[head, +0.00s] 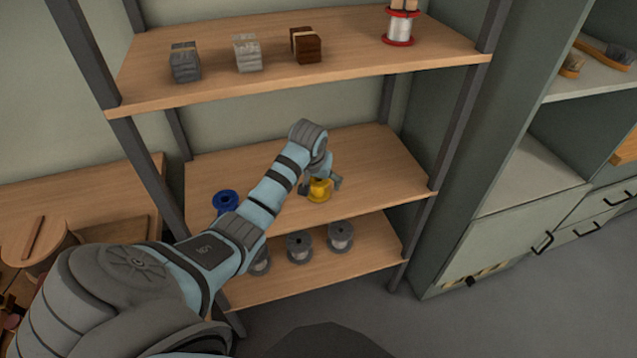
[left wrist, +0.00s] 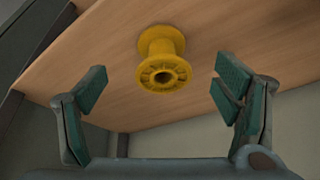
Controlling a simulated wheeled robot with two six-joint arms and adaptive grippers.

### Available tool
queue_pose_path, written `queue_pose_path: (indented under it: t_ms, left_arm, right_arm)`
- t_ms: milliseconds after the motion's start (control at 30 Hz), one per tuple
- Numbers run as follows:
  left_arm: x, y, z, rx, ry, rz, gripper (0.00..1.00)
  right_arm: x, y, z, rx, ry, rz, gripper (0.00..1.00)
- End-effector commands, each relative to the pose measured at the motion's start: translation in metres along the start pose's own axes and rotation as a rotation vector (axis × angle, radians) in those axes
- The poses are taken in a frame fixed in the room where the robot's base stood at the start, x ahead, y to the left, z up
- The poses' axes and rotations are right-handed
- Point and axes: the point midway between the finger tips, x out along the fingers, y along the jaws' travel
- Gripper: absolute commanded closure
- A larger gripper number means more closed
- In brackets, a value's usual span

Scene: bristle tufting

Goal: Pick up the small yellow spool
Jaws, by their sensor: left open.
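The small yellow spool (head: 320,191) stands on the middle shelf (head: 370,160) of the rack in the head view. My left gripper (head: 321,187) is at the spool, with its fingers apart on either side of it in that view. In the left wrist view the yellow spool (left wrist: 161,60) shows whole, with its round end and dark centre hole toward the camera. The open fingers of my left gripper (left wrist: 160,98) are empty, and the spool lies beyond them, between their lines. My right gripper is not in view.
A blue spool (head: 226,201) stands left on the same shelf, partly behind my left arm. Several grey wire spools (head: 300,247) stand on the lower shelf. The upper shelf (head: 140,88) holds bundles and a red-flanged spool (head: 400,28). A rack post (head: 415,240) stands right.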

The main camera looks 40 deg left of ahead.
Motion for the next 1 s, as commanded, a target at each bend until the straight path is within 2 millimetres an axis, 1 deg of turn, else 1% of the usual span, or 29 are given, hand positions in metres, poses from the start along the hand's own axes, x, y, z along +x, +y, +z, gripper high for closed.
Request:
queue_pose_path:
  t_ms: [33, 100, 167, 367, 500, 533, 600, 767, 800, 867, 1000]
  left_arm:
    - [-0.006, -0.004, -0.014, -0.031, 0.002, 0.002, 0.17]
    - [-0.009, -0.008, -0.027, -0.065, 0.001, 0.005, 0.17]
    - [-0.004, -0.009, -0.033, -0.083, 0.001, 0.008, 0.17]
    - [0.027, -0.007, -0.029, -0.085, -0.001, 0.009, 0.17]
    - [0.055, -0.004, -0.025, -0.084, 0.000, 0.008, 0.17]
    - [0.059, -0.004, -0.025, -0.084, 0.001, 0.008, 0.17]
    - [0.063, -0.004, -0.026, -0.083, 0.001, 0.008, 0.17]
    - [0.061, -0.004, -0.027, -0.082, 0.003, 0.008, 0.17]
    - [0.061, -0.004, -0.027, -0.082, 0.003, 0.008, 0.20]
    - [0.061, -0.004, -0.027, -0.082, 0.003, 0.008, 0.30]
    - [0.061, -0.004, -0.027, -0.082, 0.003, 0.008, 0.52]
  right_arm:
    - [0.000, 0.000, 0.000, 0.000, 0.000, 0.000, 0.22]
    - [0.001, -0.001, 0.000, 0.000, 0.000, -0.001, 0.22]
    - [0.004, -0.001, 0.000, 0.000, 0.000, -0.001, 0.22]
    - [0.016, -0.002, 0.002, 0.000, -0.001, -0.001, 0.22]
    - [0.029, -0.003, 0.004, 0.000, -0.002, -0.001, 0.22]
    - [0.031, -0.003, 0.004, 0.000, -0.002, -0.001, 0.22]
    - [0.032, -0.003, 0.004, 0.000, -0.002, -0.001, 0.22]
    - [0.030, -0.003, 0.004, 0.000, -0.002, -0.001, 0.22]
    - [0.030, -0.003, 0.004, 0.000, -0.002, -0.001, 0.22]
    - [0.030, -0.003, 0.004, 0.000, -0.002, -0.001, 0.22]
    - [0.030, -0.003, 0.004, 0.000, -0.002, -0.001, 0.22]
